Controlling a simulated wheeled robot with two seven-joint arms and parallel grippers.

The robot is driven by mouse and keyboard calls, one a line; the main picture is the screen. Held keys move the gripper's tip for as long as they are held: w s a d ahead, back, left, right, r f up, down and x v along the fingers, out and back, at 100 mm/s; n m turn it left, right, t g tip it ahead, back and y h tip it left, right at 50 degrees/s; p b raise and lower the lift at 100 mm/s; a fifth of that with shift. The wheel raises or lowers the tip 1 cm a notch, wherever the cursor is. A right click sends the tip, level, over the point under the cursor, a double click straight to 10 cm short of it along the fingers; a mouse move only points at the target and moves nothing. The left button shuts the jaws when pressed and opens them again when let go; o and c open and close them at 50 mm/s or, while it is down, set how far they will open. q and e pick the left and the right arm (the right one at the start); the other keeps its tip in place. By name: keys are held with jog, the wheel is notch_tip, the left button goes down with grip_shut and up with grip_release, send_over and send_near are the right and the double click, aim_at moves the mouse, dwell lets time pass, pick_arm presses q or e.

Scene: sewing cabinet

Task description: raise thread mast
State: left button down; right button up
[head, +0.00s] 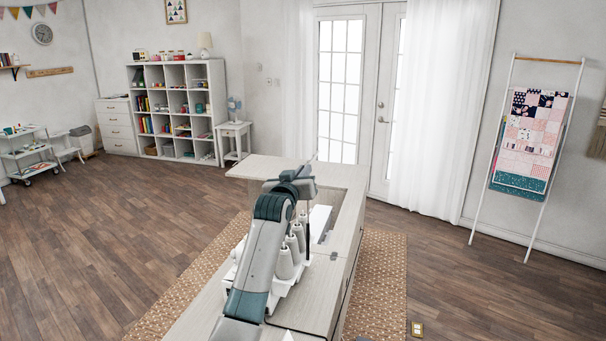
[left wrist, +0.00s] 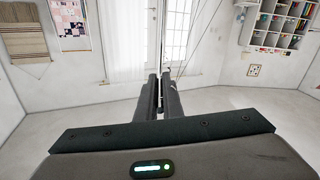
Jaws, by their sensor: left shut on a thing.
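The thread mast is a thin upright rod. In the left wrist view its thin upper part (left wrist: 162,42) rises from between my finger tips. In the head view a dark upright post (head: 307,238) stands behind the thread cones, below my gripper. My left gripper (head: 304,170) is high above the cabinet. It also shows in the left wrist view (left wrist: 159,80), its two dark fingers close together and shut on the rod. White thread cones (head: 285,262) stand in a row on the white sewing machine (head: 276,290), which my left arm partly hides. My right gripper is not in view.
The pale wooden sewing cabinet (head: 328,285) stands on a woven rug (head: 380,285). Thin lines, perhaps threads (left wrist: 187,45), slant beside the rod in the left wrist view. A quilt ladder (head: 486,160) leans at the right wall. The floor around is clear.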

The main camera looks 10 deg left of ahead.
pick_arm(q)
jog(key=c, duration=1.9)
grip_release()
jog(key=shift+r, duration=0.4)
jog(key=shift+c, duration=0.2)
jog(key=shift+o, duration=0.2)
jog(key=shift+f, duration=0.1)
jog(key=shift+f, duration=0.1)
jog(key=shift+s, duration=0.2)
jog(key=s+b, duration=0.6)
jog(key=s, duration=1.1)
jog(key=shift+a, duration=0.25)
